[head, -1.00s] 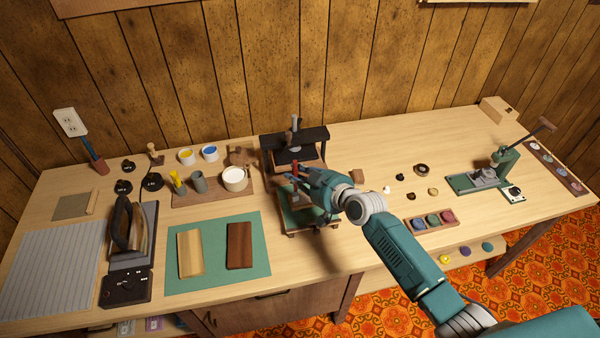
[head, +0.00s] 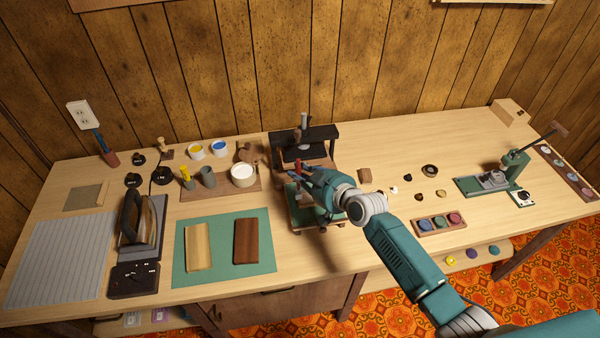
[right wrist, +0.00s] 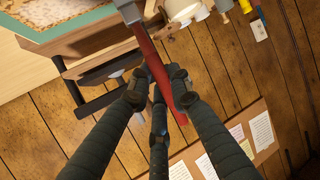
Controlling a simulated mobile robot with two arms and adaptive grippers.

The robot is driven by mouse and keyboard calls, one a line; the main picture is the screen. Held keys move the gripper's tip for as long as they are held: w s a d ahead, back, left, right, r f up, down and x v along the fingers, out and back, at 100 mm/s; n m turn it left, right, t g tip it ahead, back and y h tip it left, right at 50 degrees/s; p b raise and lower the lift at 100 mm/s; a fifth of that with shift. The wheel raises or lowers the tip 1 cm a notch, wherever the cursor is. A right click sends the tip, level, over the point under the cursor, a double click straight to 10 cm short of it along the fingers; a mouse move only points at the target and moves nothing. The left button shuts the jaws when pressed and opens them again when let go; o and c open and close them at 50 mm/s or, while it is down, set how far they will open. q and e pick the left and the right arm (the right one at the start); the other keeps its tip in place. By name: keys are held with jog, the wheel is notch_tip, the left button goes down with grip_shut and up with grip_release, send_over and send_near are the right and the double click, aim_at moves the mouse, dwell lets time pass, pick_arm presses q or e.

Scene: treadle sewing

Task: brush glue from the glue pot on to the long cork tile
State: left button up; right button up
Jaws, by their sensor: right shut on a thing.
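My right gripper (head: 305,177) is shut on a red-handled tool, likely the brush (head: 298,165), in front of the black-topped press. In the right wrist view the gripper (right wrist: 158,82) grips the red handle (right wrist: 148,50), with a grey metal part at its upper end. Its working tip is out of frame. A white pot with pale contents, likely the glue pot (head: 242,175), stands on a wooden tray left of the gripper. A speckled tan surface edged in green (right wrist: 65,14) shows in the wrist view; I cannot tell whether it is the long cork tile. My left gripper is not in view.
A light strip (head: 198,247) and a dark strip (head: 246,241) lie on a green mat (head: 222,267). The press (head: 320,133) stands close behind the gripper.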

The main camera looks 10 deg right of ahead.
jog(key=shift+w+d+b, duration=0.15)
jog(key=shift+d+b, duration=0.8)
jog(key=shift+d, duration=0.85)
jog(key=d+b, duration=0.4)
jog(key=d, duration=0.2)
jog(key=shift+w+d+b, duration=0.15)
jog(key=shift+d+b, duration=0.2)
jog(key=shift+b, duration=0.05)
jog(key=shift+a, duration=0.2)
dwell(0.4)
